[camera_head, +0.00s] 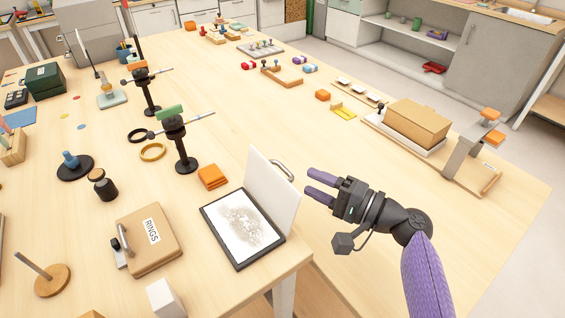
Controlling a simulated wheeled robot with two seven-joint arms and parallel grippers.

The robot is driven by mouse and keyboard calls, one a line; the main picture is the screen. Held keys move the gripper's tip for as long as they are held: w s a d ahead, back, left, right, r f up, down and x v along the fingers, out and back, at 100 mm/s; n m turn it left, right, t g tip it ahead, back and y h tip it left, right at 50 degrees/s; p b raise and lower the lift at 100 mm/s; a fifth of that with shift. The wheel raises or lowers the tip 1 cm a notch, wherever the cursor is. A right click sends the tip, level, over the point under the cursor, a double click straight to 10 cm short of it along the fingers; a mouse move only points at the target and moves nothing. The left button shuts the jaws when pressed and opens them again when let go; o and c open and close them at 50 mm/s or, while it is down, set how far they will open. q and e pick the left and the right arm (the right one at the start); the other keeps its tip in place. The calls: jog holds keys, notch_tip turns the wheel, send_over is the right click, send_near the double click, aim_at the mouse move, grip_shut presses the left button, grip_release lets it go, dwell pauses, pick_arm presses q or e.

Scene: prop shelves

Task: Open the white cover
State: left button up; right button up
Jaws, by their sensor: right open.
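The white cover (272,200) stands raised, roughly upright, along the right side of a flat black-framed tray (212,222). A grey handle (283,170) is at its upper edge. The tray lies open to view and shows a white sheet with a grey-brown speckled patch. My right gripper (311,184) is open and empty, its purple fingers pointing left towards the cover's handle. It appears just right of the cover, with a small gap in the picture. My left gripper is not in view.
Black stands (183,150) rise further back. A cardboard-coloured box (412,122) is at the right. The table's middle is mostly clear.

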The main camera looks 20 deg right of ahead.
aim_at(285, 169)
jog(key=x, duration=0.6)
jog(key=shift+w+a, duration=0.2)
jog(key=shift+a, duration=0.15)
jog(key=c, duration=0.6)
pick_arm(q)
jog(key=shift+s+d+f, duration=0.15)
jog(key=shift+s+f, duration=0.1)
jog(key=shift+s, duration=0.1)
pick_arm(e)
grip_shut()
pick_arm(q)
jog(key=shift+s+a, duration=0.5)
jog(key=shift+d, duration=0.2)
